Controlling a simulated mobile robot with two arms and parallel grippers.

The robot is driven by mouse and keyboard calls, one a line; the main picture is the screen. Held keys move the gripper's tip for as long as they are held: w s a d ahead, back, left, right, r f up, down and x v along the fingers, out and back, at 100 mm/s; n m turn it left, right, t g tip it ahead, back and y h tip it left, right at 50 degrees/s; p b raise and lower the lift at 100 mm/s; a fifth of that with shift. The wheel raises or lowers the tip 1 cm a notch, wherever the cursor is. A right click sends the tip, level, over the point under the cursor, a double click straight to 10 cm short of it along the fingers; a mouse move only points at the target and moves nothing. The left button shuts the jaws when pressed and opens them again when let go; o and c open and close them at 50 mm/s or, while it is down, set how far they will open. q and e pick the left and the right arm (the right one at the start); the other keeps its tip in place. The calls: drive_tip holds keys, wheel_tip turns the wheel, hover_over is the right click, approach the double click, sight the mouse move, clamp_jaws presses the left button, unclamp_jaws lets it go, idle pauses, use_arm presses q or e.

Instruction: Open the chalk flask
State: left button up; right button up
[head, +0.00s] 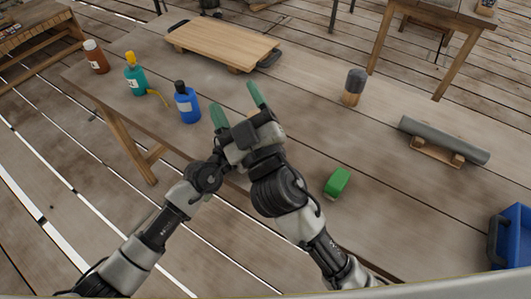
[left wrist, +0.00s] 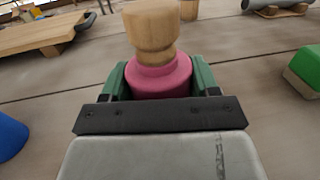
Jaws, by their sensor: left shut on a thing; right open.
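A pink flask (left wrist: 160,76) with a rounded wooden top (left wrist: 150,30) stands upright in the left wrist view; I take it as the chalk flask. The wooden top sits on the pink body. My left gripper (left wrist: 159,85) is shut around the pink body, with a green finger on each side. In the head view the flask and the left gripper are mostly hidden behind my right gripper. My right gripper (head: 237,105) is open, its two green fingers spread apart, over the front part of the table.
Brown (head: 96,57), teal (head: 136,80) and blue (head: 187,106) bottles stand on the left. A wooden board (head: 225,45) lies at the back. A dark-topped wooden cylinder (head: 352,90), grey roll (head: 445,139), green block (head: 337,183) and blue bin (head: 513,237) are to the right.

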drive_tip(key=s+d+f+m+g+h, duration=0.3)
drive_tip(key=d+f+m+h, duration=0.2)
drive_tip(key=f+m+h, duration=0.35)
drive_tip(key=shift+m+g+y, duration=0.3)
drive_tip(key=shift+m+y, duration=0.05)
drive_tip(key=shift+y, duration=0.4)
drive_tip(key=w+f, duration=0.1)
drive_tip(key=w, duration=0.3)
drive_tip(key=w+a+f, duration=0.1)
drive_tip(key=w, duration=0.2)
drive_tip(key=w+a, duration=0.1)
drive_tip(key=w, duration=0.3)
drive_tip(key=shift+w+a+f, duration=0.1)
drive_tip(key=shift+w+f, duration=0.2)
drive_tip(key=shift+f, duration=0.1)
drive_tip(key=c, duration=1.1)
drive_tip(key=shift+r, duration=0.25)
